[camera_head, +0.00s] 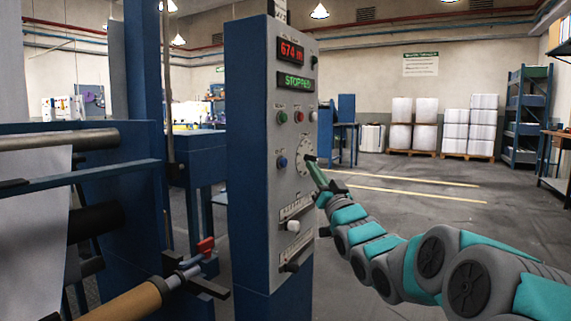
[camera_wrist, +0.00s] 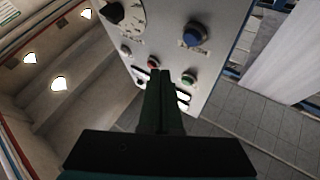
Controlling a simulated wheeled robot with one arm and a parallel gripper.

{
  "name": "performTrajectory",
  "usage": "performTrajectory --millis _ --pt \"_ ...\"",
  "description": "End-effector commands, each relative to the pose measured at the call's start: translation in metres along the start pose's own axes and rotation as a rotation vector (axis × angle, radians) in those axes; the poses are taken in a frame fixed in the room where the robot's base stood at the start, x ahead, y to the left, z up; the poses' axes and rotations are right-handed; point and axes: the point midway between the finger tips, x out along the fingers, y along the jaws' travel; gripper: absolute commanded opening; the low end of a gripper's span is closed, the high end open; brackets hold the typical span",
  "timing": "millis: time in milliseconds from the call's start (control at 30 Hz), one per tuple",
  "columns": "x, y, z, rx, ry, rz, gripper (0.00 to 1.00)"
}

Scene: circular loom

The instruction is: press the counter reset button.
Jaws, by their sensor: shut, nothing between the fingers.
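The control panel (camera_head: 292,190) stands upright on a blue cabinet. It carries a blue button (camera_head: 282,161), a green button (camera_head: 282,117), a red button (camera_head: 299,116) and a pale button (camera_head: 313,116). Their labels are too small to read. The wrist view shows the blue button (camera_wrist: 194,35), green button (camera_wrist: 189,78) and red button (camera_wrist: 153,64). My gripper (camera_head: 311,162) is shut and empty, its tips in front of the dial, right of the blue button. In the wrist view its fingers (camera_wrist: 161,78) point toward the panel; I cannot tell whether they touch it.
A red display (camera_head: 291,51) reads 674 m and a green one (camera_head: 295,81) reads STOPPED. A round dial (camera_head: 302,152) sits beside the blue button. A white knob (camera_head: 293,226) and a dark handle (camera_head: 291,267) stick out below. Open floor lies to the right.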

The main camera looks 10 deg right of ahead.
Motion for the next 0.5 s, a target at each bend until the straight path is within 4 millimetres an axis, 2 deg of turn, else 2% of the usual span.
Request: performTrajectory --millis 200,500 --pt "0.019 -0.014 0.016 0.000 -0.002 -0.001 0.00" --pt "0.031 -0.022 0.025 0.002 -0.002 0.001 0.00"
